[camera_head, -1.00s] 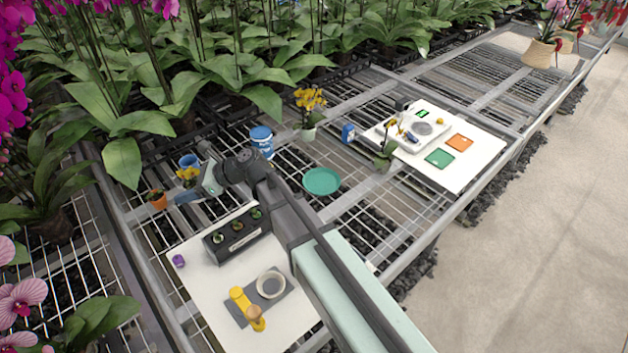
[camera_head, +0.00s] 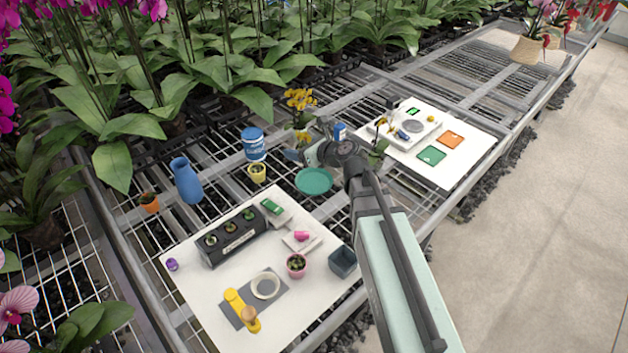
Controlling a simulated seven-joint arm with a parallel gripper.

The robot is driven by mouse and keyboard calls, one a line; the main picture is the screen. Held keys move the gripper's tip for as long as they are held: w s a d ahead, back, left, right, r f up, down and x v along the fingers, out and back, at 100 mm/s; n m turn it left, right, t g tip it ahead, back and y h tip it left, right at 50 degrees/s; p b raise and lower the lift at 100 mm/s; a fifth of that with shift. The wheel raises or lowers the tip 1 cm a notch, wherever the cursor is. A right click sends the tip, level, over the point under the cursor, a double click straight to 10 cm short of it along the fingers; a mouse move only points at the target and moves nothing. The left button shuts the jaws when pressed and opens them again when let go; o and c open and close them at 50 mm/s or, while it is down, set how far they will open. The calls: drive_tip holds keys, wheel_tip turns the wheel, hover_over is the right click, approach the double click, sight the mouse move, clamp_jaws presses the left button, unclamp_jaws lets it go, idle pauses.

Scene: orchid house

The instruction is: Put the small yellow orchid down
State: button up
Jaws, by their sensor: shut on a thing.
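My gripper (camera_head: 296,154) is shut on the small yellow orchid (camera_head: 303,137). Its yellow flowers show just above the fingers; its pot is hidden behind the gripper. The gripper is just beyond the far edge of the green round saucer (camera_head: 314,182) in the picture. I cannot tell how high the orchid hangs. A taller yellow orchid (camera_head: 300,98) stands right behind, its lower part hidden by my gripper and the held flowers.
A blue-and-white tub (camera_head: 254,145), a yellow pot (camera_head: 257,173) and a blue vase (camera_head: 186,180) stand to the left. A blue thing (camera_head: 339,132) is close behind my gripper. Another yellow-flowered orchid (camera_head: 377,142) stands right, beside the white board (camera_head: 462,168) with a scale.

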sight(311, 181)
drive_tip(key=shift+w+d+m+t, duration=0.15)
drive_tip(key=shift+d, duration=0.5)
drive_tip(key=shift+w+d+m+t, duration=0.15)
drive_tip(key=shift+d, duration=0.45)
drive_tip(key=shift+d+f+h, duration=0.1)
drive_tip(key=shift+d+h, duration=0.1)
drive_tip(key=shift+h, duration=0.2)
drive_tip(key=shift+f, duration=4.8)
drive_tip(key=shift+f, duration=0.15)
drive_tip(key=o, duration=1.1)
drive_tip(key=shift+o, duration=0.2)
drive_tip(key=shift+r, duration=0.2)
drive_tip(key=v, duration=0.7)
drive_tip(key=shift+s+d, duration=0.15)
drive_tip(key=shift+d, duration=0.1)
